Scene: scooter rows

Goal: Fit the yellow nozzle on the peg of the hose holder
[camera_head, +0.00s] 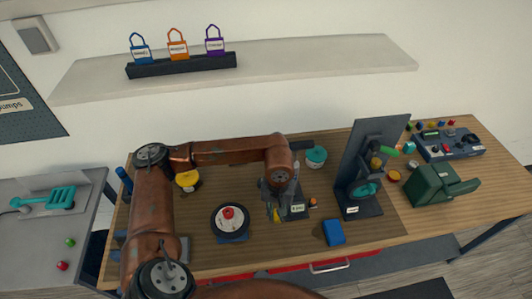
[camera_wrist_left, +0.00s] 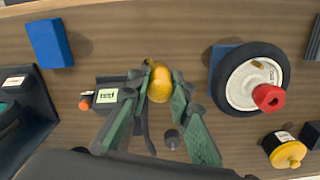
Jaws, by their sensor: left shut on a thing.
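My left gripper (camera_head: 275,213) is shut on the yellow nozzle, low over the middle of the bench. In the left wrist view the yellow nozzle (camera_wrist_left: 159,82) shows as a rounded yellow body between the two green-grey fingertips (camera_wrist_left: 163,88). The fingers hide part of it. A tall dark stand (camera_head: 352,160), which looks like the hose holder, stands to the right of the gripper, with a teal coil (camera_head: 365,190) and a green piece (camera_head: 389,150) on it. Its peg cannot be made out clearly. The gripper and nozzle are apart from this stand.
A small dark labelled block (camera_head: 298,211) is beside the gripper. A blue block (camera_head: 334,233) lies to the right, and a wheel with a red hub (camera_head: 230,218) to the left. A green machine (camera_head: 437,186) is farther right. Free bench shows at the front.

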